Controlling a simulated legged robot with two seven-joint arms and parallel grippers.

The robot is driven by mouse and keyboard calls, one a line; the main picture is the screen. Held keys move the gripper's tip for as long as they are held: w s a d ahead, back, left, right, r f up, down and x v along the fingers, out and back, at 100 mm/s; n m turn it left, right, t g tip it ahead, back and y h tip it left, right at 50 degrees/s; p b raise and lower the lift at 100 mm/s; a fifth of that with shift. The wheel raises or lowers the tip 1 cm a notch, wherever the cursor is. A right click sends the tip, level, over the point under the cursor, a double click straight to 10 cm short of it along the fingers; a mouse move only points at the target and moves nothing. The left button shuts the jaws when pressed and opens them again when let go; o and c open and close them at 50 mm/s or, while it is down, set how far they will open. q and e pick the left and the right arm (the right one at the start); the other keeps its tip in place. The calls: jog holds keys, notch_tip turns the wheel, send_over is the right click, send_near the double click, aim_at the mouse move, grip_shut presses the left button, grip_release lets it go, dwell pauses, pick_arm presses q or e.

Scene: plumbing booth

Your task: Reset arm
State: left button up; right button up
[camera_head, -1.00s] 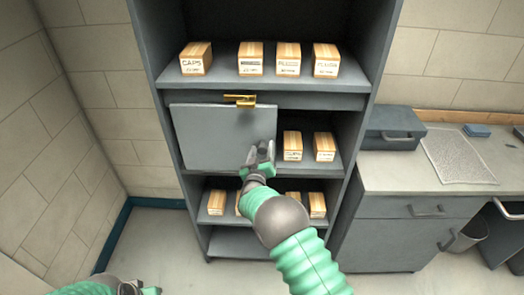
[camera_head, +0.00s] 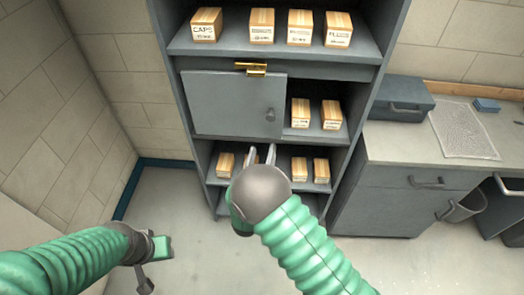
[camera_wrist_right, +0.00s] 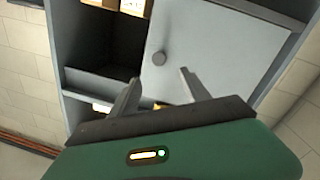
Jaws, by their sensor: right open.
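My right gripper (camera_head: 262,155) is open and empty in front of the lower shelves of the grey cabinet, below the cabinet door. In the right wrist view its two fingers (camera_wrist_right: 160,95) are spread apart, with the door and its round knob beyond them. The grey door (camera_head: 228,105) hangs over the left part of the middle shelf, its dark knob (camera_head: 270,115) near its right edge. A brass latch (camera_head: 251,68) sits above it. My left gripper (camera_head: 150,262) is low at the left over the floor; its jaw opening is unclear.
Small labelled boxes stand on the top shelf (camera_head: 285,48), the middle shelf and the lower shelf. At the right is a counter (camera_head: 400,147) with a grey toolbox (camera_head: 398,100) and a textured mat (camera_head: 464,135). The floor at the left is clear.

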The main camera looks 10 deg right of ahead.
dwell(0.3)
jog(key=s+d+g+y, duration=0.3)
jog(key=s+g, duration=0.4)
jog(key=s, duration=0.6)
jog(key=s+d+m+g+y, duration=0.1)
jog(key=s+d+g+y, duration=0.2)
jog(key=s+g, duration=0.4)
jog(key=shift+s+d+f+y, duration=0.2)
jog(key=shift+s+d+y, duration=0.35)
jog(key=shift+s, duration=2.75)
jog(key=shift+s+d, duration=0.1)
jog(key=shift+d, duration=0.1)
jog(key=shift+d, duration=0.15)
